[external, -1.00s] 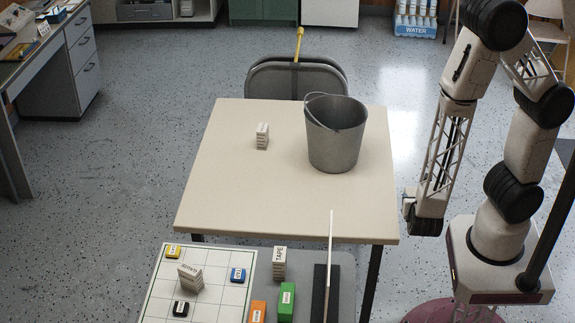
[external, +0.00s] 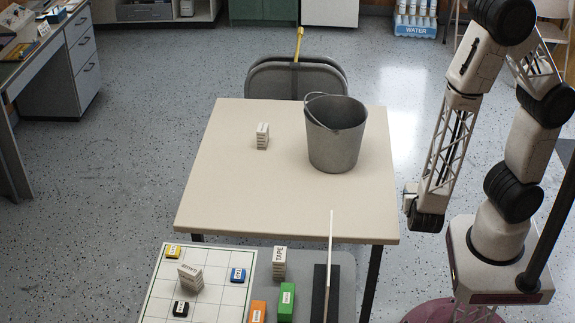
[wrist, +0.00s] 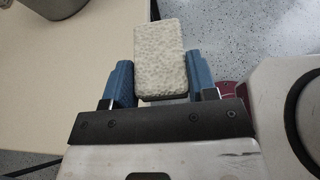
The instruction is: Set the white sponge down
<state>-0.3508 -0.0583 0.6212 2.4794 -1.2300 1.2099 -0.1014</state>
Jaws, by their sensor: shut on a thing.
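The white sponge (wrist: 161,58) is a pale, rough-textured block in the wrist view. It sits between the two blue fingers of my gripper (wrist: 162,84), which is shut on it. In the external view my gripper (external: 411,203) hangs just off the right edge of the beige table (external: 240,195). A small pale patch, likely the sponge (external: 410,190), shows at its left side there. In the wrist view the table (wrist: 90,85) lies left of the sponge and speckled floor lies behind and to its right.
A grey bucket (external: 333,150) stands on the table's right half. A small labelled stack (external: 262,136) stands left of it. The table's front half is clear. A nearer table holds a white grid board (external: 215,290), labelled blocks and an upright white panel (external: 329,265).

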